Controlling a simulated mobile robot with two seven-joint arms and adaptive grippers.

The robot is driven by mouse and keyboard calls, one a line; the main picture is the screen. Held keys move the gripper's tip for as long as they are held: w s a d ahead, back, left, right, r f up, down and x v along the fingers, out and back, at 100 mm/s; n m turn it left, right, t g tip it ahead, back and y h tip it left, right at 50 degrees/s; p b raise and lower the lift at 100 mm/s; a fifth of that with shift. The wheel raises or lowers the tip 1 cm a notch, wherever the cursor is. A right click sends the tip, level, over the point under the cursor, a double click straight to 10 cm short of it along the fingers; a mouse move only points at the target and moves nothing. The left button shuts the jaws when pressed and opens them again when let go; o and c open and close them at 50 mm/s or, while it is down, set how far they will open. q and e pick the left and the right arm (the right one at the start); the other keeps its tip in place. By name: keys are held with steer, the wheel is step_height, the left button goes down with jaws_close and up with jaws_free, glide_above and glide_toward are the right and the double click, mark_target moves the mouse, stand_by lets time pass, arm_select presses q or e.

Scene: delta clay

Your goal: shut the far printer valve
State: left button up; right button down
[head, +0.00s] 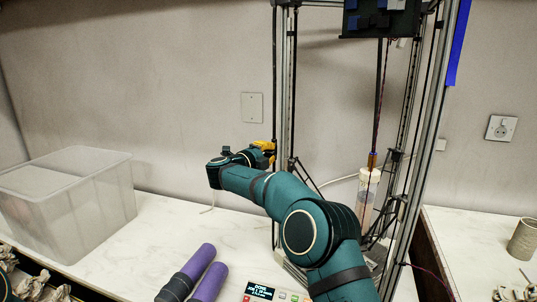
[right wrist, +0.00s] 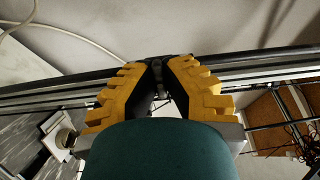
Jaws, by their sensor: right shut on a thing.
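The delta clay printer (head: 430,110) is a tall frame of metal posts. My right arm reaches up from the bottom of the head view, and its gripper (head: 266,150) is at the printer's left, far post. In the right wrist view, the yellow fingers of the right gripper (right wrist: 162,72) close together on a small dark part, which I take as the far printer valve (right wrist: 158,78). The fingers and wrist hide most of the valve, and its handle angle cannot be told. My left gripper is not in view.
Two purple cylinders (head: 205,275) lie at the front. A clear tube (head: 367,195) hangs inside the printer. A beige cup (head: 524,240) stands at the far right.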

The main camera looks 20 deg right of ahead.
steer(key=shift+r, duration=0.1)
stand_by(0.4)
steer(key=c, duration=1.1)
jaws_free()
steer(key=shift+d, duration=0.1)
steer(key=v, duration=1.2)
steer(key=shift+w, duration=0.1)
